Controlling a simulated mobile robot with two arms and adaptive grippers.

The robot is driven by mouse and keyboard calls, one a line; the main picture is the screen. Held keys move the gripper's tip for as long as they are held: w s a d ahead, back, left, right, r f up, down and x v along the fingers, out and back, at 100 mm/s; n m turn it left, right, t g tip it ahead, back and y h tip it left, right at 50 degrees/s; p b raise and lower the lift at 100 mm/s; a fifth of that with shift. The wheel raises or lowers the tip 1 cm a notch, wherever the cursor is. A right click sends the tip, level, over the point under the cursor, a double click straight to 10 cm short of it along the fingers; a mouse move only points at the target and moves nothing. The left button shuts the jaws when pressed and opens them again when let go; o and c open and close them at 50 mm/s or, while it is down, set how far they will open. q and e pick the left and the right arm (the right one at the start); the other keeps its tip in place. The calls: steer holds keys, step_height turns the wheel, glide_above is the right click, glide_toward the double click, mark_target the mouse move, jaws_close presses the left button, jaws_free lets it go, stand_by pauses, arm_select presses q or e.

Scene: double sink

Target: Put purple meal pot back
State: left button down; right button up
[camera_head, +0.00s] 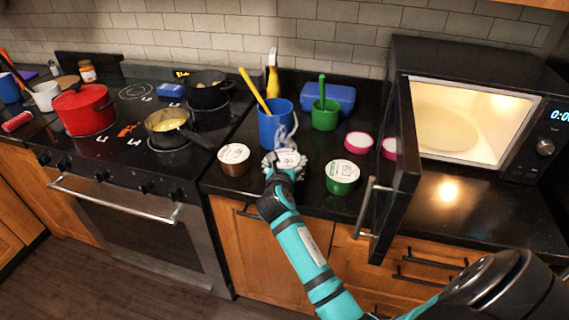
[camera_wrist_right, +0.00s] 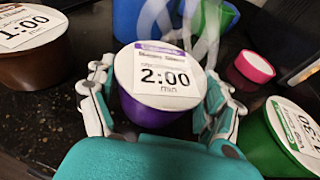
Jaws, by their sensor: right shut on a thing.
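The purple meal pot (camera_wrist_right: 160,110) has a white lid labelled "2:00 min". It stands upright between the fingers of my right gripper (camera_wrist_right: 163,105) in the right wrist view. In the head view only its pale lid (camera_head: 290,158) shows clearly above my right gripper (camera_head: 284,163), at the counter (camera_head: 312,205) between a brown pot and a green pot. White steam-like wisps rise by it. My right gripper is shut on the purple pot. Whether the pot touches the counter is hard to tell. My left gripper does not show.
The brown pot (camera_head: 234,160) is left, the green pot (camera_head: 341,178) right, and a pink-rimmed pot (camera_head: 359,143) further back. A blue cup (camera_head: 274,124) and green cup (camera_head: 325,115) stand behind. The lit microwave (camera_head: 470,110) is open, its door (camera_head: 395,180) jutting forward. The stove (camera_head: 130,120) is left.

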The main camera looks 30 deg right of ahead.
steer(key=o, duration=1.5)
